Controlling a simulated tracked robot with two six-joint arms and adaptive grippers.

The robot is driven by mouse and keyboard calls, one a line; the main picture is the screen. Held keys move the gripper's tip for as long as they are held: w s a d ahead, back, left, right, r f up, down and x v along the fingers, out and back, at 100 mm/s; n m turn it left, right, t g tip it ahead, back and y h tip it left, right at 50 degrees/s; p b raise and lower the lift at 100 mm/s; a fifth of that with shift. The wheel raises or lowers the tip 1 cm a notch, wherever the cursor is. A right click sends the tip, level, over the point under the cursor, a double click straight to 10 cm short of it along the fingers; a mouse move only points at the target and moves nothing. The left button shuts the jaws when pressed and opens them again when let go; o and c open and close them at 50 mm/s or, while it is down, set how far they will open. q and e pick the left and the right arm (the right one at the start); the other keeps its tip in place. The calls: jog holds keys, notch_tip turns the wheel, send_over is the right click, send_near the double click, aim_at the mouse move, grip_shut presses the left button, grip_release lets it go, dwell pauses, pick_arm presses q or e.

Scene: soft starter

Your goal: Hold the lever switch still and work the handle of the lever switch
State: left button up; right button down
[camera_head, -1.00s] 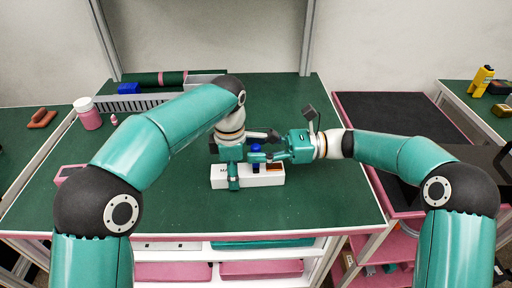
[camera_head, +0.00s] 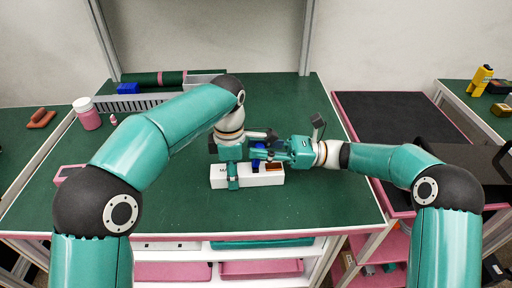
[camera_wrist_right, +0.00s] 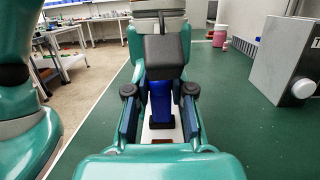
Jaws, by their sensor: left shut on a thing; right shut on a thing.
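The lever switch is a long white box (camera_head: 268,180) on the green table, with dark lettering at its left end and a blue handle (camera_head: 257,163) on top. My left gripper (camera_head: 233,182) comes down from above and is shut on the left part of the white box. My right gripper (camera_head: 257,154) reaches in from the right and is shut on the blue handle, partly hiding it. In the right wrist view the blue handle (camera_wrist_right: 161,98) stands between the two fingers, its top covered by a dark block.
A pink bottle with a white lid (camera_head: 88,114) and a grey slotted tray (camera_head: 140,102) stand at the back left. The front of the green table (camera_head: 300,215) is clear. A dark-topped pink cart (camera_head: 385,125) stands to the right.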

jog(key=shift+w+d+y, duration=0.1)
jog(key=shift+d+y, duration=0.2)
jog(key=shift+y, duration=0.2)
jog(key=c, duration=1)
grip_release()
jog(key=shift+d+f, duration=0.25)
jog(key=shift+d, duration=0.2)
jog(key=d, duration=1.2)
jog(key=shift+w+d, duration=0.15)
jog(key=shift+w, duration=0.1)
